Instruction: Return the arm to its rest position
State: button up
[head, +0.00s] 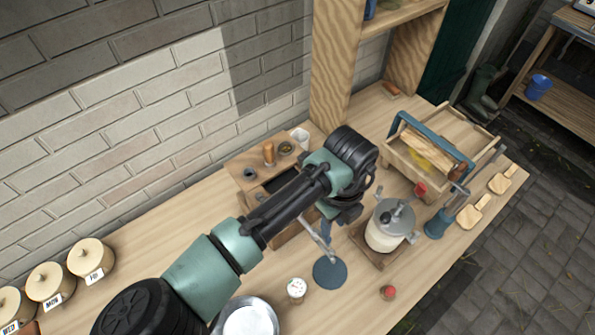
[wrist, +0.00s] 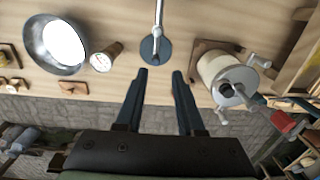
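My arm reaches from the bottom left of the head view across the wooden bench (head: 190,235), with its wrist bent down over the middle. My gripper (wrist: 160,74) shows in the wrist view with two dark blue fingers apart and nothing between them, so it is open and empty. In the head view the fingers are mostly hidden by the wrist. A round blue base with a metal stem (wrist: 154,50) lies just beyond the fingertips in the wrist view; it also shows in the head view (head: 330,273). I cannot tell whether the fingers touch anything.
A cream churn with a grey lid (head: 385,228) stands right of the wrist. Behind it is a wooden crate (head: 400,165). A metal bowl (head: 250,318), a dial thermometer (head: 296,288) and a small red-topped item (head: 388,292) stand near the front. Lidded pots (head: 90,258) line the left.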

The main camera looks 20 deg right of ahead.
jog(key=shift+d, duration=0.1)
